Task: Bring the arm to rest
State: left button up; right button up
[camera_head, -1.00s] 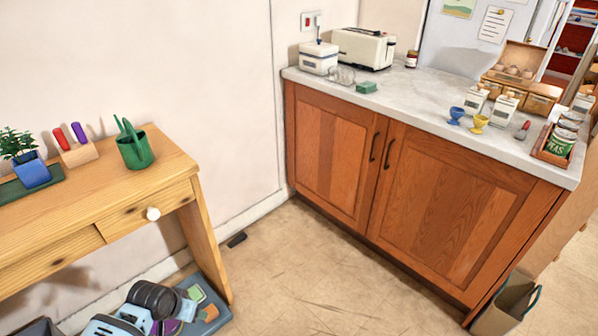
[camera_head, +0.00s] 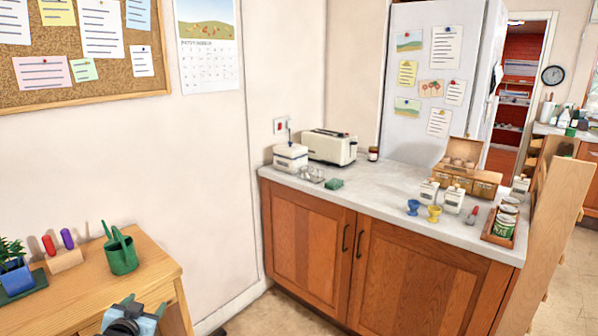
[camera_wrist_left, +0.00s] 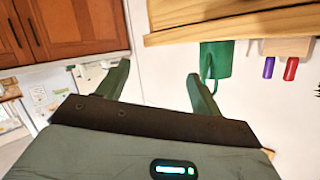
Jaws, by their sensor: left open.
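My left gripper (camera_head: 130,312) shows at the bottom of the head view, in front of the right part of the wooden table (camera_head: 152,268). In the left wrist view its two green-grey fingers (camera_wrist_left: 158,70) stand wide apart. Nothing is between them, and the gripper is open and empty. The wrist view appears turned over, with the table edge at the top. Most of the left arm is below the head view's lower edge. My right gripper is in no view.
On the table are a green watering can (camera_head: 121,252), a wooden block with red and purple pegs (camera_head: 65,260) and a potted plant (camera_head: 14,268). To the right is a cabinet (camera_head: 330,240) whose counter bears a toaster (camera_head: 330,147), cups and jars. Bare wall lies between them.

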pick_arm(q)
jog(key=s+d+f+m+g+h, duration=0.1)
jog(key=s+d+f, duration=0.4)
jog(key=s+f, duration=0.4)
jog(key=s+d+f+g+h, duration=0.1)
jog(key=s+d+f, duration=0.55)
jog(key=s, duration=0.35)
jog(key=s+d+f+g, duration=0.1)
jog(key=s+d, duration=0.1)
jog(key=s, duration=0.6)
jog(key=s+d+f+n+g+h, duration=0.1)
jog(key=s+d, duration=0.2)
jog(key=s, duration=0.6)
jog(key=s+d+f+g, duration=0.1)
jog(key=s+d+f, duration=0.1)
jog(key=s, duration=0.7)
jog(key=shift+s+d+g+h, duration=0.15)
jog(key=shift+g+h, duration=0.15)
jog(key=shift+h, duration=0.1)
